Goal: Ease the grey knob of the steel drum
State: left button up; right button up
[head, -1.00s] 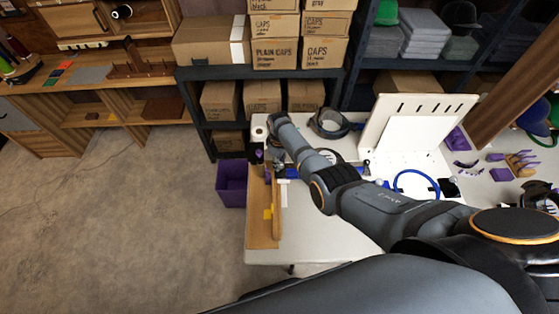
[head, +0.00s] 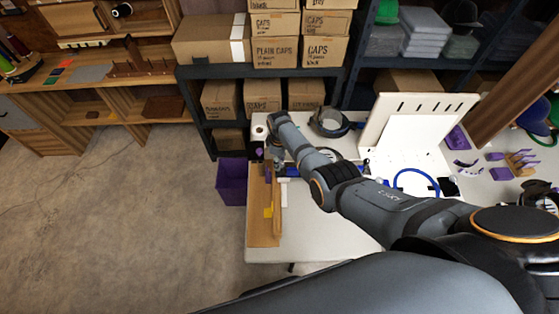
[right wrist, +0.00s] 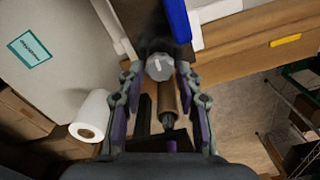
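The grey knob (right wrist: 160,66) shows in the right wrist view as a pale, faceted cap with a light mark on its face. It lies between the fingertips of my right gripper (right wrist: 159,76), which is open, with a narrow gap at each side. A dark, shadowed body (right wrist: 160,28) sits behind the knob; I cannot tell how much of it is the steel drum. In the head view my right gripper (head: 271,156) is at the table's back left corner, small and partly hidden by my own wrist. I cannot make out the knob there. My left gripper is not in view.
A white roll (right wrist: 90,116) stands beside the left finger, and a brown cylinder (right wrist: 168,98) lies between the fingers. A wooden board (head: 262,226) lies along the left edge of the white table (head: 330,238). A purple bin (head: 231,182) is beside the table.

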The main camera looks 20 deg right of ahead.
jog(key=shift+o, duration=1.1)
notch_tip(320, 180, up, 12)
